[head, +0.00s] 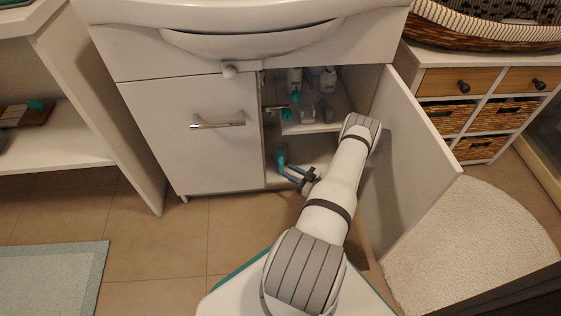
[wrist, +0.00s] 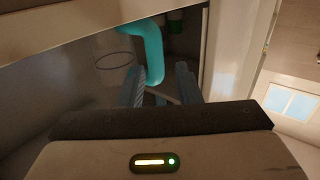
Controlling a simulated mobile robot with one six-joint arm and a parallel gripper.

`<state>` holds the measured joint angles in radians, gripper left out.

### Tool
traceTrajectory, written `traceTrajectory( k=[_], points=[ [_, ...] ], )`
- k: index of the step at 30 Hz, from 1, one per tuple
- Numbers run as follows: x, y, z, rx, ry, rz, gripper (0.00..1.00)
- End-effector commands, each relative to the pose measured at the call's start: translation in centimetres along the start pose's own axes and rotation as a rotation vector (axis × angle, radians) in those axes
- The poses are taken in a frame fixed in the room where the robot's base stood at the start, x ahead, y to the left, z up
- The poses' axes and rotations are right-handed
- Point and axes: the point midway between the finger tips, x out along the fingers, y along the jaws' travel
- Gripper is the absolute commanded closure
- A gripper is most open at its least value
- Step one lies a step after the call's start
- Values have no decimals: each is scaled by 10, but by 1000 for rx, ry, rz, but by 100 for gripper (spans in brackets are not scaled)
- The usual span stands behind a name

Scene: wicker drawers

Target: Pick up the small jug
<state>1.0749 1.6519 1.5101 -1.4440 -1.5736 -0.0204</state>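The small jug appears in the wrist view as a clear, dim body (wrist: 113,66) with a bright teal handle (wrist: 153,50). The handle hangs down between the two blue fingers of my gripper (wrist: 160,78). My gripper is open, with a gap between the fingers; I cannot tell whether either finger touches the handle. In the head view, the teal handle (head: 280,157) shows small in the lower part of the open cabinet, and my gripper (head: 290,172) reaches in at it from the right. The jug's base and most of its body are hard to see.
The cabinet's open door (head: 405,165) stands right beside my arm. A shelf (head: 310,128) above my gripper holds bottles and small items. The closed left door (head: 195,135) borders the opening. A wicker drawer unit (head: 470,115) is at the right.

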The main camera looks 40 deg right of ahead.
Motion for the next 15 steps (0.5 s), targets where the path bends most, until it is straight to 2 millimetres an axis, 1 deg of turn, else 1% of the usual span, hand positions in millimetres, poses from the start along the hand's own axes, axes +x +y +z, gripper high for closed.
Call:
traceTrajectory(
  k=[8, 12, 15],
  points=[
    [27, 4, 4, -1, 2, 9, 69],
    [47, 8, 8, -1, 1, 13, 69],
    [59, 9, 5, -1, 0, 16, 69]
  ],
)
